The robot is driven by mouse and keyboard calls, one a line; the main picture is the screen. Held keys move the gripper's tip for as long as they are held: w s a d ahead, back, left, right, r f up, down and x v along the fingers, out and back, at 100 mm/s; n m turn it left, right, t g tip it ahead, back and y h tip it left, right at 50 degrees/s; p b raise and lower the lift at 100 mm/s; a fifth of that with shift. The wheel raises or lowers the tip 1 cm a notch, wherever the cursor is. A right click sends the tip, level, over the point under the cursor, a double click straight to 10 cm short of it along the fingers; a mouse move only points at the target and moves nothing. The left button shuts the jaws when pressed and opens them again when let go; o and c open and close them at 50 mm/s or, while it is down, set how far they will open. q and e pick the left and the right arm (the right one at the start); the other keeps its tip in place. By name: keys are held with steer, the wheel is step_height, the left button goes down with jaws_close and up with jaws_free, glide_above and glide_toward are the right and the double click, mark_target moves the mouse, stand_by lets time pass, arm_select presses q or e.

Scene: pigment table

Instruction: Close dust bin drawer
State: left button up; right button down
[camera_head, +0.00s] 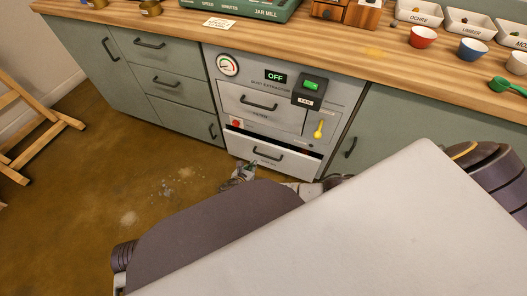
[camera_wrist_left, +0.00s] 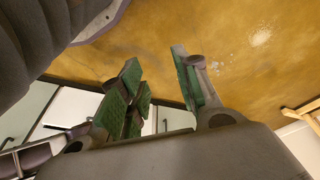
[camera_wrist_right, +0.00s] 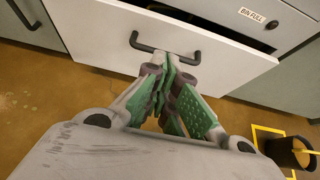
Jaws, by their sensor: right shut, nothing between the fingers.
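The dust bin drawer (camera_head: 272,154) is the lowest drawer of the grey dust extractor in the head view. It stands partly out, with a dark gap above its front. In the right wrist view its pale front (camera_wrist_right: 90,35) and dark bar handle (camera_wrist_right: 165,48) are close ahead. My right gripper (camera_head: 246,170) is low by the drawer front. Its fingers (camera_wrist_right: 168,75) are shut and empty, overlapping the handle's lower side in view; contact cannot be told. My left gripper (camera_wrist_left: 155,75) is open and empty above the floor, and I cannot make it out in the head view.
The filter drawer (camera_head: 258,108) above looks shut. Green cabinets (camera_head: 175,85) flank the extractor under a wooden counter (camera_head: 340,45) with bowls and trays. A wooden rack (camera_head: 30,125) stands at left. A dark bucket (camera_wrist_right: 285,153) is on the floor at right.

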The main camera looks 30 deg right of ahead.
mark_target(266, 148)
steer(key=shift+f, duration=0.1)
